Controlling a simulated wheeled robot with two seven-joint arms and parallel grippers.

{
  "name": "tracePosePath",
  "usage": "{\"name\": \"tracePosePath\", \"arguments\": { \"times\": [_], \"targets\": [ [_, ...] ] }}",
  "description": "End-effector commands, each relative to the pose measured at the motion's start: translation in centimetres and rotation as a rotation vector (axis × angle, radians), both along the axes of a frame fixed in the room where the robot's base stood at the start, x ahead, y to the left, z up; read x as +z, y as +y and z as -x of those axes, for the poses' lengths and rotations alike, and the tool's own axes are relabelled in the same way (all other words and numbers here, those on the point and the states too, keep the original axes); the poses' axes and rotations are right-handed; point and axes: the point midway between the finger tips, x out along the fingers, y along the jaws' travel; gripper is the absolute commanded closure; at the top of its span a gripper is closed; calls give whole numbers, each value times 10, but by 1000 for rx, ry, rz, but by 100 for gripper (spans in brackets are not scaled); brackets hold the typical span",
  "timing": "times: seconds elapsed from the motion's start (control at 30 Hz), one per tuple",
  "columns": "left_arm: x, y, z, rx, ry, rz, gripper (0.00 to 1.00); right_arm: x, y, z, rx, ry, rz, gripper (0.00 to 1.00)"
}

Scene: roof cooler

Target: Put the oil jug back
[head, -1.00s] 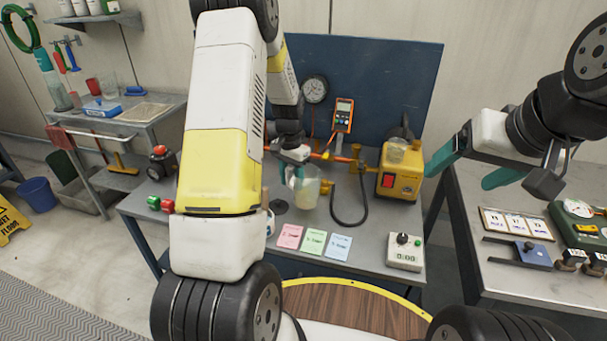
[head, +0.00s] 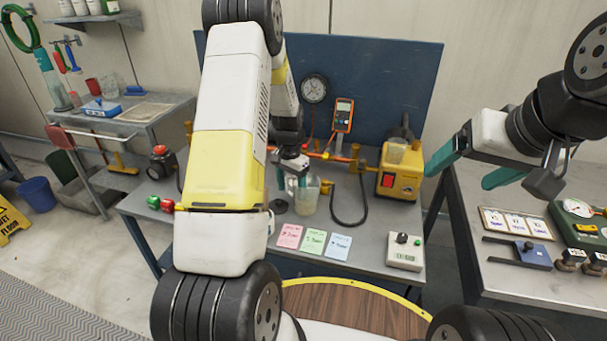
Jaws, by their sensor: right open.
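The oil jug (head: 308,203) is a clear jug with a pale yellowish tint, upright at the middle of the grey workbench, behind the coloured cards. My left gripper (head: 293,183) is at the jug's upper left side, its teal fingers pointing down. It looks shut on the jug, though the grip is small and partly hidden. The jug's base is at or just above the bench top; I cannot tell which. My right gripper (head: 470,166) is open and empty, in the air at the right, away from the jug.
A dark round disc (head: 279,206) lies left of the jug. A yellow pump (head: 401,172) with a black hose (head: 362,205) stands to the right. My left arm hides part of the bench's left side.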

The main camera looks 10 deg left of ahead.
Motion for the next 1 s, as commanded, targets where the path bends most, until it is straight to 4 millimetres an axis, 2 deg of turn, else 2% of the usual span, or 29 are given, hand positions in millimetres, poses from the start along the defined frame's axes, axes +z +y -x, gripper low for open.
{"name": "tracePosePath", "arguments": {
  "times": [0.23,0.37,0.8,1.0],
  "targets": [
    [1,0,0,0,0,0,36,0,0,0,0,0,0,19],
    [11,0,-1,0,-2,0,36,0,0,0,0,0,0,19],
    [99,1,-1,0,-5,-1,36,0,0,0,0,0,0,19],
    [120,1,0,0,-2,0,36,0,0,0,0,0,0,19]
  ]
}}
